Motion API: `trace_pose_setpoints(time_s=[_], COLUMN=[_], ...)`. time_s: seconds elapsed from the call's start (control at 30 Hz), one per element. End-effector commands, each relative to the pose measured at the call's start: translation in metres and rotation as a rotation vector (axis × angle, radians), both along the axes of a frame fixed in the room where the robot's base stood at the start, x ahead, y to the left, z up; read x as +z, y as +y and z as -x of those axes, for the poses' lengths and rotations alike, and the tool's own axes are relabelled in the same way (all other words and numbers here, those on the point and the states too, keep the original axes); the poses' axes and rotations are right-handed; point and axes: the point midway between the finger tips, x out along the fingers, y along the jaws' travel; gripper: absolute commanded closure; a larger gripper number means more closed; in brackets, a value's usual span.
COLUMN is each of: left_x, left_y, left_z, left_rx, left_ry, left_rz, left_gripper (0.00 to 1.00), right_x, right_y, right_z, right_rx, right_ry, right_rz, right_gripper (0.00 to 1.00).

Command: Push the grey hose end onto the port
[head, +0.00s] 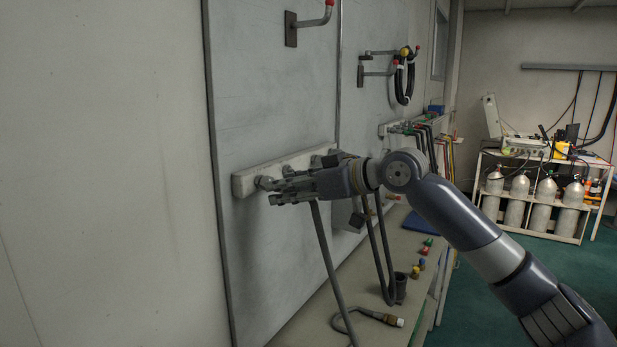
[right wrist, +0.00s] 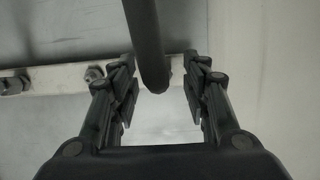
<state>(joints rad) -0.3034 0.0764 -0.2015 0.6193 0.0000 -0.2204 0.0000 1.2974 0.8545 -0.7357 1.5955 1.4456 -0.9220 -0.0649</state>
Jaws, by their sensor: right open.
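The grey hose (head: 326,255) hangs down in the head view from my right gripper (head: 268,192). In the right wrist view the hose (right wrist: 148,40) comes in from the top and ends between the two open fingers of my right gripper (right wrist: 160,88), with a gap on each side. The white port rail (head: 243,184) is fixed to the grey wall panel, and the fingers are close in front of its left end. The rail (right wrist: 62,82) also shows behind the fingers in the wrist view. The hose end covers the spot behind it, so I cannot tell whether it sits on a port.
A narrow bench (head: 335,290) runs below the panel, with a hose with a brass-coloured fitting (head: 385,319), a dark cup (head: 400,287) and small coloured caps on it. Another hose (head: 385,255) hangs behind my wrist. A bottle rack (head: 545,215) stands at the far right.

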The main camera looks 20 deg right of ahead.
Motion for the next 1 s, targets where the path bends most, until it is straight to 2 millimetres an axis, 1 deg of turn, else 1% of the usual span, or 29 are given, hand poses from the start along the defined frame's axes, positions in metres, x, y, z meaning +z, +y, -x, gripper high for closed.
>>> trace_pose_setpoints(time_s=[0.03, 0.2, 0.53, 0.57, 0.6, 0.67, 0.7, 0.73, 1.0], left_x=[0.005, 0.008, 0.008, 0.008, 0.008, 0.008, 0.008, 0.008, 0.008], left_y=[0.0, 0.001, 0.003, 0.004, 0.004, 0.004, 0.004, 0.004, 0.004], left_z=[0.0, -0.001, -0.003, -0.004, -0.004, -0.004, -0.004, -0.004, -0.004], left_rx=[0.0, 0.001, 0.001, 0.001, 0.001, 0.001, 0.001, 0.001, 0.001], left_ry=[0.0, -0.001, -0.004, -0.004, -0.004, -0.005, -0.005, -0.005, -0.005], left_rz=[0.0, -0.002, -0.004, -0.004, -0.004, -0.005, -0.005, -0.005, -0.005], left_gripper=[0.6, 0.6, 0.6, 0.6, 0.6, 0.6, 0.6, 0.6, 0.6], right_x=[0.0, -0.005, -0.007, -0.007, -0.007, -0.007, -0.007, -0.007, -0.007], right_y=[0.004, 0.012, 0.013, 0.013, 0.013, 0.013, 0.013, 0.013, 0.013], right_z=[-0.005, -0.015, -0.017, -0.017, -0.017, -0.017, -0.017, -0.017, -0.016], right_rx=[0.001, 0.0, -0.001, -0.001, -0.001, 0.0, 0.0, 0.0, 0.0], right_ry=[0.002, 0.001, 0.001, 0.001, 0.001, 0.001, 0.001, 0.001, 0.001], right_rz=[0.0, 0.001, 0.001, 0.001, 0.001, 0.001, 0.001, 0.001, 0.001], right_gripper=[0.57, 0.57, 0.57, 0.64, 0.73, 0.86, 0.95, 1.0, 1.0])
